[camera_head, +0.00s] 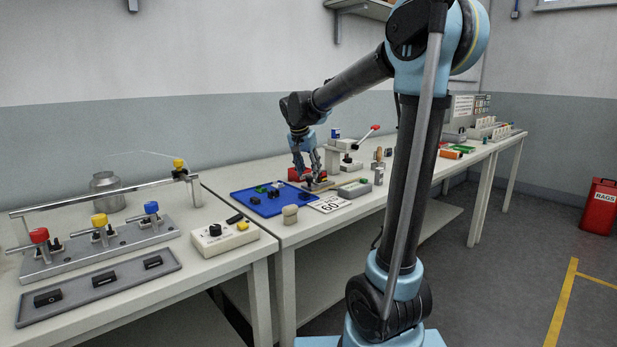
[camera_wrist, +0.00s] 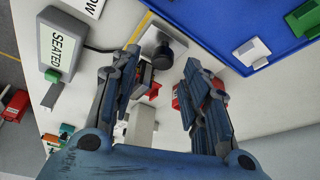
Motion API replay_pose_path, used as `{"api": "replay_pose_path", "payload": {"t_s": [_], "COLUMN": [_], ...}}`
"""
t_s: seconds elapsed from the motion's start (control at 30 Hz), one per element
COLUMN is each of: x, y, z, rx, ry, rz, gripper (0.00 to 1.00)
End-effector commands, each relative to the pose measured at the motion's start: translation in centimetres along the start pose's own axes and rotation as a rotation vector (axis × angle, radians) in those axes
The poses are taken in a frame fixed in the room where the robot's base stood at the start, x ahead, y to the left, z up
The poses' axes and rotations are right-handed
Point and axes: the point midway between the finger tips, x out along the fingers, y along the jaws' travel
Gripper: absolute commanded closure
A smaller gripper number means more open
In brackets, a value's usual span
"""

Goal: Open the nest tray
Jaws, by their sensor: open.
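My gripper (camera_head: 307,174) points down over the middle bench, beside the right end of the blue tray. In the wrist view its two fingers (camera_wrist: 160,62) are spread apart with nothing held between them. A small pale metal plate with a round black knob (camera_wrist: 164,54) lies just beyond and between the fingertips; it looks like the front of the nest tray. A dark block with a red part (camera_wrist: 145,76) sits behind the knob, partly hidden by the left finger. I cannot tell whether the knob touches a finger. In the head view the fingers hide most of this fixture.
The blue tray (camera_wrist: 205,22) with small connectors lies close by. A grey box marked SEATED (camera_wrist: 62,46) and a white card (camera_head: 330,203) are near. A red-handled press (camera_head: 345,146) stands behind. A separate bench at left holds a rail fixture (camera_head: 100,245).

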Motion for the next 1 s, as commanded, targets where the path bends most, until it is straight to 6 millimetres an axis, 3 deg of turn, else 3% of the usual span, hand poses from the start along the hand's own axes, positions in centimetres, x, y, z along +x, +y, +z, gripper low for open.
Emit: {"api": "replay_pose_path", "payload": {"t_s": [0.3,0.5,1.0], "x": [-5.9,-8.2,-8.8], "y": [0.0,-0.1,0.1], "z": [0.0,0.0,0.1], "rx": [-0.002,-0.002,-0.003], "ry": [0.0,0.0,-0.001], "rz": [0.0,0.0,0.0], "gripper": [0.58,0.58,0.58]}}
